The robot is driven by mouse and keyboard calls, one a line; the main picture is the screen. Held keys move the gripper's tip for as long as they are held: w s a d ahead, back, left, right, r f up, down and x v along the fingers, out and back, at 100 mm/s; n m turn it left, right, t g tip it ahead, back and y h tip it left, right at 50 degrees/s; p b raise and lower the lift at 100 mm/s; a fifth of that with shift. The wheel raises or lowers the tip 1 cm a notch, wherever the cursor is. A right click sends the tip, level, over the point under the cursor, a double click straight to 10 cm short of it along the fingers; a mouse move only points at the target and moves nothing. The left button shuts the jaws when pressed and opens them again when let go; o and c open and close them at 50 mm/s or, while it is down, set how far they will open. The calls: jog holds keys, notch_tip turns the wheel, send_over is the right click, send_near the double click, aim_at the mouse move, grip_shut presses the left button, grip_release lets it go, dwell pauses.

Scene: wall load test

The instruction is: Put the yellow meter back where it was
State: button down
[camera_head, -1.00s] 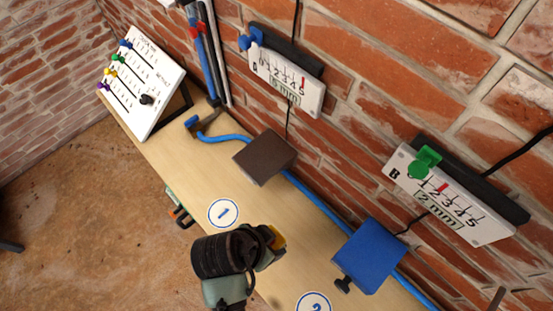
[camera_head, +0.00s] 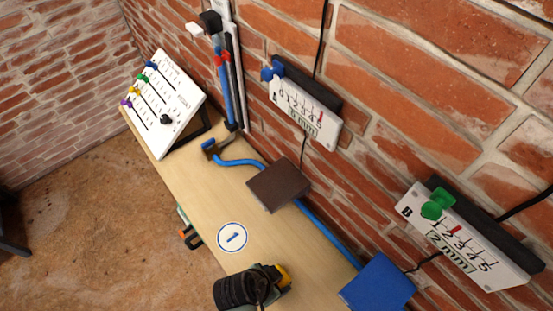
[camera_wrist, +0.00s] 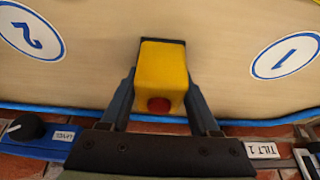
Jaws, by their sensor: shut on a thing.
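The yellow meter (camera_wrist: 163,68) is a small yellow block with a dark far edge and a round red part on its near end. My gripper (camera_wrist: 161,92) is shut on it, one finger on each side. In the head view only a yellow bit of the meter (camera_head: 284,275) shows beside my dark wrist. The meter is over the wooden bench (camera_head: 205,190), between the round label 1 (camera_head: 232,237) and the round label 2 (camera_wrist: 31,29). I cannot tell whether it touches the bench top.
A brown plate (camera_head: 278,184) and a blue plate (camera_head: 377,285) stand along the wall side, with a blue pipe (camera_head: 325,231) running past. Gauges A (camera_head: 305,112) and B (camera_head: 462,240) hang on the brick wall. A white board (camera_head: 165,105) stands at the far end. The bench around label 1 is clear.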

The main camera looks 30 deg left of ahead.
jog(key=shift+f, duration=0.15)
jog(key=shift+c, duration=0.6)
grip_release()
jog(key=shift+r, duration=0.3)
jog(key=v, duration=1.1)
jog(key=shift+r, duration=0.4)
jog(key=shift+s, duration=0.1)
